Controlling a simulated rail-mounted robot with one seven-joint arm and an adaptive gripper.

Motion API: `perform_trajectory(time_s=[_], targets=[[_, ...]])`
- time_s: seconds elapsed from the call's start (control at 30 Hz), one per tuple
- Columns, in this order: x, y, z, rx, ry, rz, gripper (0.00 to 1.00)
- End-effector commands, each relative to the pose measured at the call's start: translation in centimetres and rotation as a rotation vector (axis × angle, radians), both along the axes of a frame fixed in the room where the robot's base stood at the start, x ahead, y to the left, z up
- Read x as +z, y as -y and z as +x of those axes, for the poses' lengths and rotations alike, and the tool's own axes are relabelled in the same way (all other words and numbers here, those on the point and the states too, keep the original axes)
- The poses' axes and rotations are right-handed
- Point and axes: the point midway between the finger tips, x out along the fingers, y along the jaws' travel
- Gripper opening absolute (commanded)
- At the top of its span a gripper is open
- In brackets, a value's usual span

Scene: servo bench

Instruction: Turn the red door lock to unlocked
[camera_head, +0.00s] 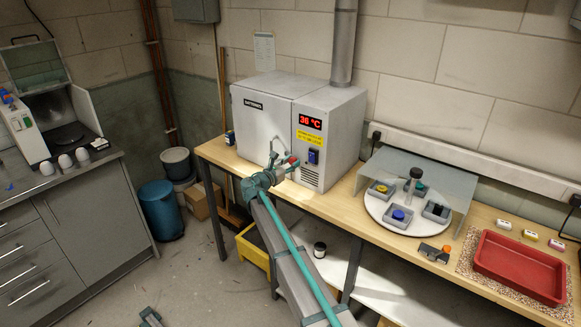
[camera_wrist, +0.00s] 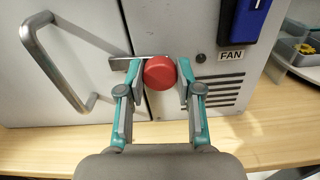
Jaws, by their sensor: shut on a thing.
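The red door lock (camera_wrist: 160,73) is a round red knob at the lower edge of the grey oven's door, with a flat metal bar reaching left from it across the door seam. My gripper (camera_wrist: 160,80) has a finger on each side of the knob and is shut on it. In the head view my gripper (camera_head: 276,172) is at the front of the oven (camera_head: 262,105), and a bit of the red knob (camera_head: 293,161) shows beside it. Whether the lock's bar is fully across the door is hard to judge from the knob alone.
A curved door handle (camera_wrist: 62,75) stands left of my gripper. A blue switch (camera_wrist: 245,18) above a FAN label (camera_wrist: 231,55) is at the right. The wooden bench (camera_head: 345,193) runs below, with a round white turntable (camera_head: 383,212) and a red tray (camera_head: 520,264) further right.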

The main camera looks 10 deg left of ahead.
Motion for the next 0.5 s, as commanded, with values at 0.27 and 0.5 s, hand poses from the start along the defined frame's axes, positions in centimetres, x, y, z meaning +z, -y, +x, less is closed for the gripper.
perform_trajectory(time_s=[0.27, 0.5], targets=[[-0.82, 0.00, 0.00, 0.001, 0.110, 0.177, 0.00], [-0.78, -0.01, 0.00, 0.000, 0.229, 0.372, 0.00]])
